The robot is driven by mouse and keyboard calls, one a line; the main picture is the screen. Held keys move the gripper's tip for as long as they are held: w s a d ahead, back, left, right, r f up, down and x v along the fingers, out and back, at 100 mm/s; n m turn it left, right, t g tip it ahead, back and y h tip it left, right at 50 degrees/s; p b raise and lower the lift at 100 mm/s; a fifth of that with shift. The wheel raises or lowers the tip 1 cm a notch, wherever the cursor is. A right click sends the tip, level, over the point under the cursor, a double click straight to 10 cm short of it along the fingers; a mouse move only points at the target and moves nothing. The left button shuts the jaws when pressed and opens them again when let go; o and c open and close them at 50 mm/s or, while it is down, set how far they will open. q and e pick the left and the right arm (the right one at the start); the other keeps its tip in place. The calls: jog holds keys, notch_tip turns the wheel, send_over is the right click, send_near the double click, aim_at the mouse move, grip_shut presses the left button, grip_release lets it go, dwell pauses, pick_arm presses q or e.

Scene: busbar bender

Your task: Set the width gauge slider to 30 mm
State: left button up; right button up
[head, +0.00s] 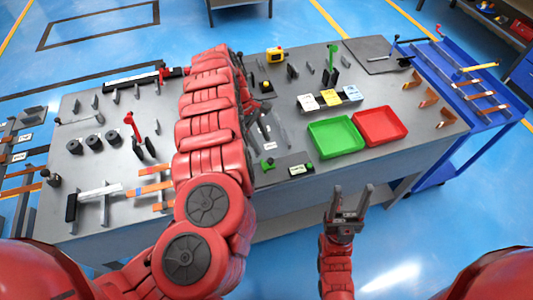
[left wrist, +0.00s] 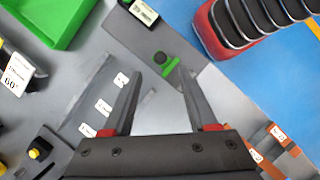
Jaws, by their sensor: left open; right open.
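The width gauge is a dark plate (head: 283,170) at the front edge of the bench, with a small green slider knob (head: 268,163) and a white readout (head: 298,169) at its right end. The readout is too small to read. In the left wrist view the green knob (left wrist: 170,66) lies near and between the fingertips of my left gripper (left wrist: 160,72). The gripper is open, and no contact with the knob shows. In the head view my left arm hides most of that gripper. My right gripper (head: 350,190) is open and empty in front of the bench.
A green tray (head: 335,137) and a red tray (head: 381,126) stand right of the gauge. Yellow, white and blue labelled blocks (head: 330,98) stand behind them. Copper bars (head: 155,187) lie at the front left of the grey bench. A blue cart (head: 470,85) stands at the right.

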pick_arm(q)
jog(key=b+v, duration=0.2)
jog(key=v, duration=0.8)
jog(key=shift+r+b, duration=0.25)
jog(key=shift+b, duration=0.15)
jog(key=shift+a+f, duration=0.1)
